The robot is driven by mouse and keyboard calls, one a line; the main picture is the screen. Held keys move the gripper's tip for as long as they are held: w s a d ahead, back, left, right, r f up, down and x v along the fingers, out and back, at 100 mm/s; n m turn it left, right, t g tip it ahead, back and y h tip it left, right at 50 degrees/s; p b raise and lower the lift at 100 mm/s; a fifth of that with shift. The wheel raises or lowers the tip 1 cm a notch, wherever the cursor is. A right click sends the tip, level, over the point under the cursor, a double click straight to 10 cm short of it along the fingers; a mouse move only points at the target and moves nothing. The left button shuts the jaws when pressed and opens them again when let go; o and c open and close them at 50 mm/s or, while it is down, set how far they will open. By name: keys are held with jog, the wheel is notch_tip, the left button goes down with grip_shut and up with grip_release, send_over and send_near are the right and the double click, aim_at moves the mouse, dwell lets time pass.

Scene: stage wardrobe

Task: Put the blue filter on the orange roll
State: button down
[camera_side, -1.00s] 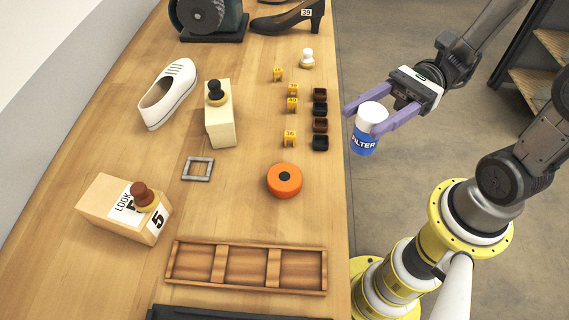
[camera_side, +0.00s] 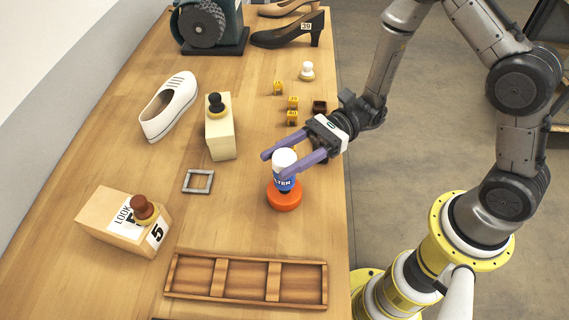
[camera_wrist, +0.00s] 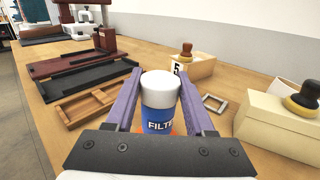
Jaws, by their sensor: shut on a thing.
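The blue filter (camera_side: 285,181) has a white top and a blue body with white lettering. My gripper (camera_side: 279,166) is shut on it, one purple finger on each side. The filter is upright over the orange roll (camera_side: 284,200), which lies flat on the table. In the side view its lower end overlaps the roll; I cannot tell whether they touch. In the wrist view the filter (camera_wrist: 158,115) stands between the fingers and hides most of the roll, with only orange slivers showing beside its base.
A wooden three-section tray (camera_side: 246,300) lies in front of the roll. A grey square frame (camera_side: 198,181) and a wooden block with a brown-knobbed stamp (camera_side: 112,216) are to the left. Small yellow numbered pieces (camera_side: 292,118) and dark blocks sit behind, partly hidden by my gripper.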

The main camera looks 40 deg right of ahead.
jog(key=shift+f, duration=1.05)
jog(key=shift+f, duration=0.15)
jog(key=shift+c, duration=1.3)
grip_release()
